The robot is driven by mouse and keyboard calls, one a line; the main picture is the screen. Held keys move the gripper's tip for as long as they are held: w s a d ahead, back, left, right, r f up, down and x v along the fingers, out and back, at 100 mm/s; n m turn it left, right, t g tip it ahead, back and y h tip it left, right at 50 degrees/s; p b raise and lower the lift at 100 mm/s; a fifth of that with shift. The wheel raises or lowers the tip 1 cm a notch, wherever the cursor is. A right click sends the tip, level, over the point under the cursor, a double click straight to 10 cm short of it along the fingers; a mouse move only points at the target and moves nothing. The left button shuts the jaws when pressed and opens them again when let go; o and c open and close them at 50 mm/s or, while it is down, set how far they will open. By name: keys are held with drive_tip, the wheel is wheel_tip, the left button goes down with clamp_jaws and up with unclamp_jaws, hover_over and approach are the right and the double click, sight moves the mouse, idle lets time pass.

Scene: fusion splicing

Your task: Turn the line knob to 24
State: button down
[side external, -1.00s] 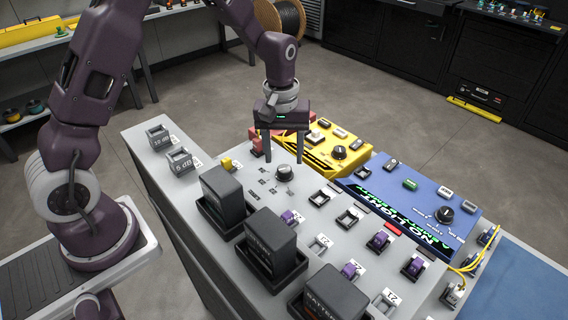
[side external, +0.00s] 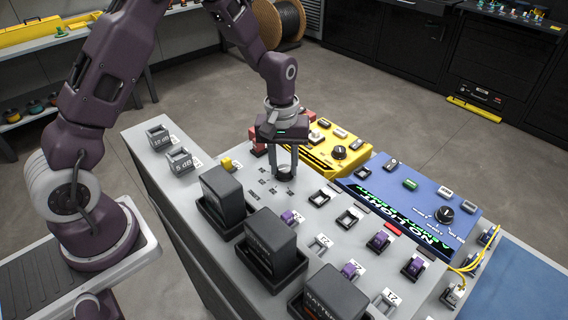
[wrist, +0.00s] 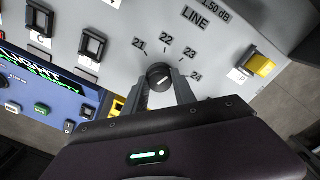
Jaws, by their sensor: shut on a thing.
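The line knob (wrist: 159,75) is a round black knob on the grey panel, below the LINE label (wrist: 196,19) in the wrist view. Printed numbers 21, 22, 23 and 24 (wrist: 196,77) run in an arc from its upper left round to its right. A pale mark shows on the knob's face, but I cannot tell for sure which number it points at. My gripper (side external: 285,173) points down at the panel and is shut on the knob, one finger on each side.
Several black battery blocks (side external: 270,240) stand in holders in front of the knob. A yellow box (side external: 322,150) and a blue NO LIGHT box (side external: 420,205) lie behind and to the right.

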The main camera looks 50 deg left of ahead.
sight(283, 168)
drive_tip(key=m, duration=0.3)
drive_tip(key=shift+m, duration=2.4)
drive_tip(key=c, duration=1)
unclamp_jaws()
wheel_tip(283, 168, up, 7)
drive_tip(key=shift+a+r, duration=0.1)
drive_tip(key=shift+a, duration=0.05)
